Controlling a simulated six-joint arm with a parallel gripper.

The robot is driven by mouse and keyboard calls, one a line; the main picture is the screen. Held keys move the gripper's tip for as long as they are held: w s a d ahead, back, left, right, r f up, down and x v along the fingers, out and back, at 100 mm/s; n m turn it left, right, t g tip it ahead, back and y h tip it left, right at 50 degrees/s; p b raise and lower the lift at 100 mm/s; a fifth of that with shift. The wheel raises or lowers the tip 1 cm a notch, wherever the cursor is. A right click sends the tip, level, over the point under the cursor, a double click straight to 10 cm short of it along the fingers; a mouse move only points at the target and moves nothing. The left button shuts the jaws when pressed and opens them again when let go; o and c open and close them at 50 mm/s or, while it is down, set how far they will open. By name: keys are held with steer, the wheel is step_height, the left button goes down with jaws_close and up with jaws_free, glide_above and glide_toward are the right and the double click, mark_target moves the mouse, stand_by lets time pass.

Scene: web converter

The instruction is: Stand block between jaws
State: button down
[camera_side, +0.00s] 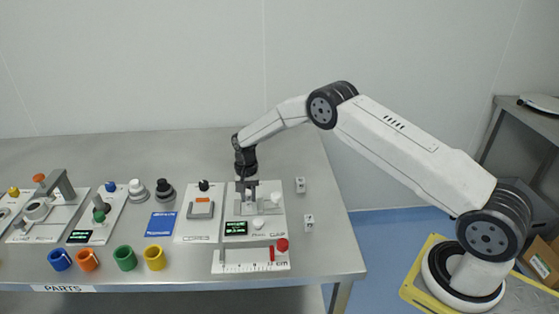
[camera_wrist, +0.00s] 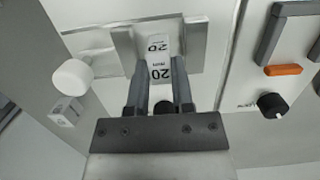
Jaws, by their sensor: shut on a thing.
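A light block marked 20 (camera_wrist: 160,72) is between my gripper's fingers (camera_wrist: 157,82) in the wrist view. My gripper is shut on it. The block's marked end lies between the two grey jaws (camera_wrist: 192,44) of the measuring device; I cannot tell whether it touches them or rests on the base. In the side view my gripper (camera_side: 246,190) points down over the device (camera_side: 272,229), which has a green display (camera_side: 236,228) and white knobs. The gripper hides most of the block there.
Two small marked blocks (camera_side: 300,185) (camera_side: 309,222) stand right of the device. A panel with an orange-marked handle (camera_side: 200,208) is to the left, then a blue card (camera_side: 161,224) and coloured cups (camera_side: 154,258).

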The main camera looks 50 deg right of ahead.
steer(key=shift+f, duration=0.15)
steer(key=shift+c, duration=2.4)
jaws_free()
step_height(320, 180, up, 12)
steer(key=w+d, duration=0.1)
steer(key=shift+w+d, duration=0.15)
